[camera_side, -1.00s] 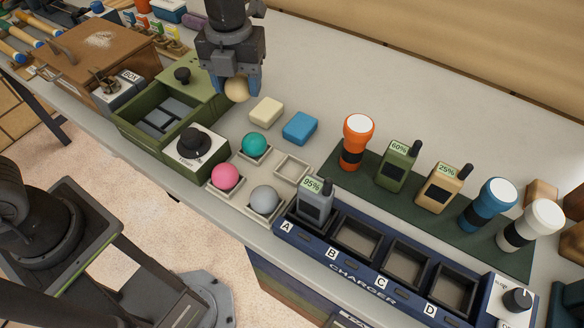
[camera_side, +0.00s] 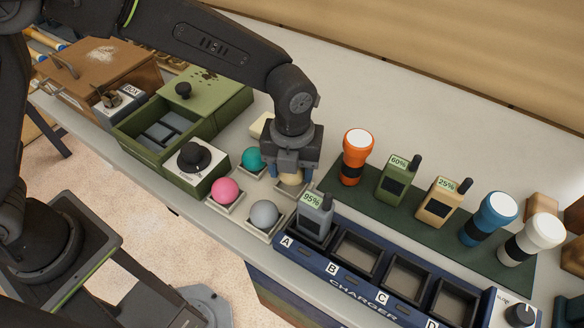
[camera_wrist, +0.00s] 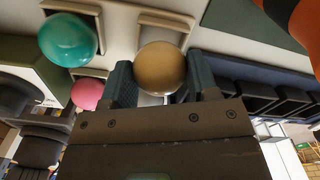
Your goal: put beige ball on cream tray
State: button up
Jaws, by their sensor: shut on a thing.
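My gripper (camera_side: 292,173) is shut on the beige ball (camera_side: 291,179), which sits between its two fingertips. In the wrist view the beige ball (camera_wrist: 161,68) is between the fingers of my gripper (camera_wrist: 160,82). The square cream tray (camera_wrist: 168,18) shows partly beyond the ball in the wrist view, and no other ball shows in it. In the side view my gripper and the ball cover most of this tray. I cannot tell whether the ball touches it.
A teal ball (camera_side: 252,159), a pink ball (camera_side: 225,190) and a grey ball (camera_side: 264,213) sit in neighbouring small trays. A radio (camera_side: 314,214) stands close by in the charger (camera_side: 330,268). An orange flashlight (camera_side: 356,158) is to the right. A cream block (camera_side: 261,124) is partly hidden.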

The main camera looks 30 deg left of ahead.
jog(key=shift+f, duration=0.45)
jog(key=shift+f, duration=0.45)
jog(key=o, duration=1)
notch_tip(320, 180, up, 13)
